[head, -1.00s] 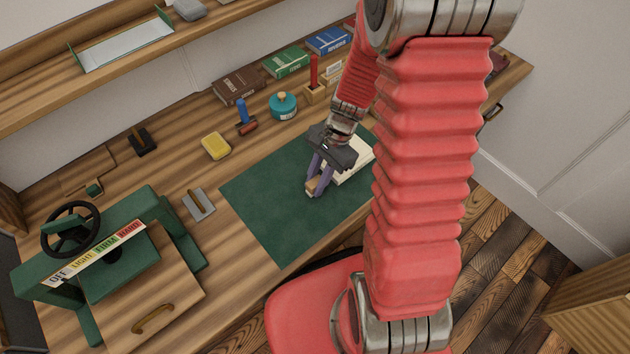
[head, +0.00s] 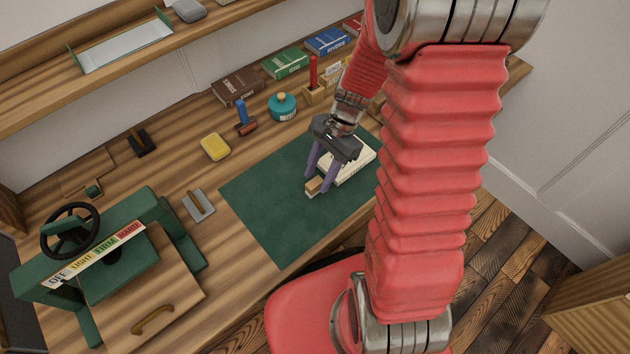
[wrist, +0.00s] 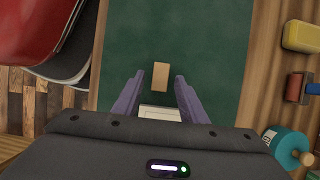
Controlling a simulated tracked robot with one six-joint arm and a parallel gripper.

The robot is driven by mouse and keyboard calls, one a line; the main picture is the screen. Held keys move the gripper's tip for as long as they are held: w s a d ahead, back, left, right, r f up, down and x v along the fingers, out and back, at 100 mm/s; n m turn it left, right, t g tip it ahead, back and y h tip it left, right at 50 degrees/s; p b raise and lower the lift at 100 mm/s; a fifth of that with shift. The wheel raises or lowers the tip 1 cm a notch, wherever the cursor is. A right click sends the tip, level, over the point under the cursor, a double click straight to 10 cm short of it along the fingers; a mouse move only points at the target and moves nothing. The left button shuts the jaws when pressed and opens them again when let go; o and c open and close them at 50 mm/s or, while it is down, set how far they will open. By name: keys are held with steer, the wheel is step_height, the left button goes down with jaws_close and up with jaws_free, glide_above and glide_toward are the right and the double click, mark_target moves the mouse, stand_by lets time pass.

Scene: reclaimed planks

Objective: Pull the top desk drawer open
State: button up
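My gripper (head: 317,181) is open above the green mat (head: 262,205) on the desk. Its two purple fingers stand apart in the wrist view (wrist: 159,84), with a gap on each side of a small tan wooden block (wrist: 160,76). The block also shows at the fingertips in the head view (head: 313,187). I cannot clearly identify the top desk drawer; the desk's front is mostly hidden by my arm and the red chair.
A cream book (head: 357,160) lies on the mat behind the gripper. The red chair (head: 310,305) stands against the desk front. The green press (head: 115,265) fills the desk's left end. A yellow sponge-like block (head: 215,146) and teal jar (head: 282,106) stand behind the mat.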

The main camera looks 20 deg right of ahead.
steer(key=v, duration=0.9)
steer(key=shift+a, duration=0.1)
steer(key=s+a+r+n+t+h, duration=0.2)
steer(key=s+a+r+n+t, duration=0.1)
steer(key=s+r+n, duration=0.2)
steer(key=s+a+r+n+t+h, duration=0.2)
steer(key=s+a+r+n+t, duration=0.2)
steer(key=r+n, duration=0.5)
steer(key=shift+w+v, duration=0.3)
steer(key=shift+v, duration=1.4)
steer(key=shift+r, duration=0.15)
steer(key=shift+c, duration=1.3)
